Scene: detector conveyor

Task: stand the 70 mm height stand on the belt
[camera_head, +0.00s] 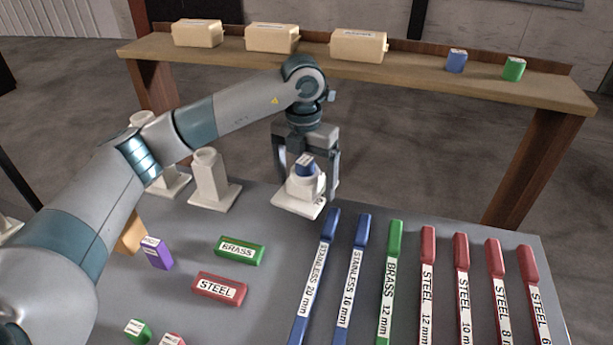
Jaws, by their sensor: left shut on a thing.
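My left gripper (307,184) points down at the far edge of the grey surface (190,312). Its fingers are shut on a short white stand (296,204) with a flat square base. No height marking is readable on the stand. A taller white stand (211,180) is to the left, and another (170,182) is partly hidden by my arm. My right gripper is not in view.
Long labelled bars, blue, green (392,270) and red (461,270), fill the right side. A green BRASS block (240,250), a red STEEL block (219,288) and a purple block (157,252) lie at centre-left. A wooden shelf (420,73) with cream boxes (358,45) stands behind.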

